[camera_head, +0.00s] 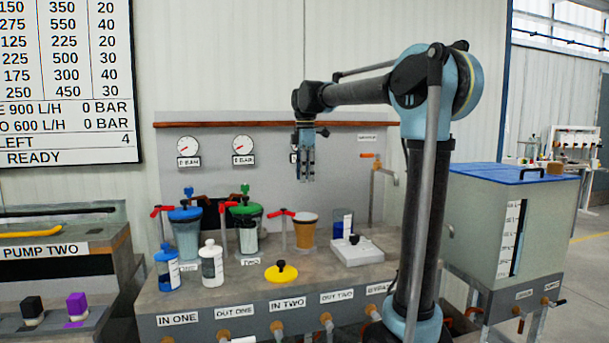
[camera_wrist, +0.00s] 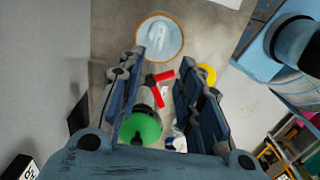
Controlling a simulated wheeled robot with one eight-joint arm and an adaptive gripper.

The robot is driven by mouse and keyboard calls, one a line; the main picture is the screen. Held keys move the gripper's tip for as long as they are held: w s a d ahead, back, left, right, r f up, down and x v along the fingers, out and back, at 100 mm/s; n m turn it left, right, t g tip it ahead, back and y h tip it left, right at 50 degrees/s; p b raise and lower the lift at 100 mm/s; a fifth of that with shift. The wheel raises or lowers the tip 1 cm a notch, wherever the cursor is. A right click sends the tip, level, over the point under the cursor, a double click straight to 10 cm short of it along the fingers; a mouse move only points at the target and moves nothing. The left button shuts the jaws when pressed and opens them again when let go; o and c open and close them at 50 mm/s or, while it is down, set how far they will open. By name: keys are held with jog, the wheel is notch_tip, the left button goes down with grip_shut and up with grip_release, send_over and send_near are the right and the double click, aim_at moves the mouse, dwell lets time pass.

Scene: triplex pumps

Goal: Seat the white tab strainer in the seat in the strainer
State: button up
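My gripper (camera_head: 306,178) hangs fingers down above the back of the bench. In the wrist view its two fingers (camera_wrist: 168,90) are apart with nothing held between them. An open pot with an orange rim (camera_head: 305,218) stands on the bench, right of the green-lidded pot. The wrist view shows this round opening (camera_wrist: 180,40) with a pale shape inside, whose details I cannot make out. A blue see-through cylinder (camera_head: 342,223) stands right of the open pot. I cannot tell for sure which thing is the white tab strainer.
A blue-lidded pot (camera_head: 186,236) and green-lidded pot (camera_head: 246,211) stand left, with red-handled valves between. A blue bottle (camera_head: 168,272), white bottle (camera_head: 211,266), yellow lid (camera_head: 281,274) and white block with black knob (camera_head: 356,251) occupy the front. A blue-topped tank (camera_head: 530,230) stands right.

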jog(key=s+d+f+m+t, duration=0.1)
jog(key=s+d+f+m, duration=1.1)
jog(key=s+d, duration=0.4)
jog(key=s+d+f+m, duration=0.2)
jog(key=s+f+m, duration=0.2)
jog(key=s+f, duration=0.3)
jog(key=s+d+f+m+t, duration=0.1)
jog(key=s+d+f+m, duration=0.2)
jog(key=f, duration=1)
jog(key=s+m, duration=0.2)
jog(key=s, duration=0.3)
jog(key=shift+s, duration=0.3)
jog(key=shift+d, duration=0.1)
